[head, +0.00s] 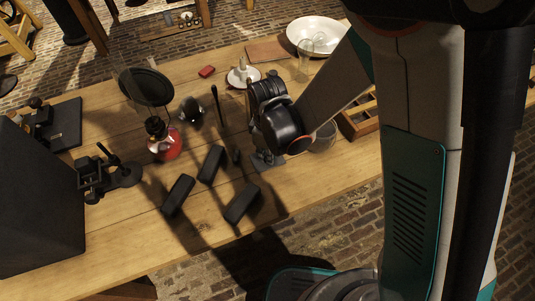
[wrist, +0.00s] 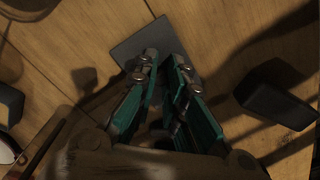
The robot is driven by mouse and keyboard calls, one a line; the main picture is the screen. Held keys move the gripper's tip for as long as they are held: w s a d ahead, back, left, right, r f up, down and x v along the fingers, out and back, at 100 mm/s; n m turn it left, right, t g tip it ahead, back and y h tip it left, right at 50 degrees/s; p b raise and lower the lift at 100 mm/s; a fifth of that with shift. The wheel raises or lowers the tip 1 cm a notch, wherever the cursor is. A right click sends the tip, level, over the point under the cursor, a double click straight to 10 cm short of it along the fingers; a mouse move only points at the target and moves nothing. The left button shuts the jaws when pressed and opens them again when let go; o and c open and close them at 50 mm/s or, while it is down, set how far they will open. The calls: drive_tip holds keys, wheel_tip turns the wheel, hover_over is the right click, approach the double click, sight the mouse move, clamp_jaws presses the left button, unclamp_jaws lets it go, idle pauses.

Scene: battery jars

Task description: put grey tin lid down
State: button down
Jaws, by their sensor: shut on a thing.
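My gripper (head: 268,158) hangs low over the front middle of the table, largely hidden by my own wrist in the head view. In the wrist view its two fingers (wrist: 166,64) are close together, with a narrow dark gap between them.
Three dark blocks (head: 178,195) lie left of my gripper; one block (wrist: 272,98) shows right in the wrist view. A red-based jar (head: 164,147) stands farther left. A clear glass (head: 324,136) and a wooden compartment box (head: 358,118) are close on the right. Front-edge wood is clear.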

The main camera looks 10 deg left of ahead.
drive_tip(key=c, duration=1.7)
unclamp_jaws()
drive_tip(key=shift+f, duration=0.15)
drive_tip(key=shift+o, duration=0.2)
wheel_tip(320, 180, up, 12)
drive_tip(key=p, duration=0.4)
drive_tip(key=shift+r, duration=0.2)
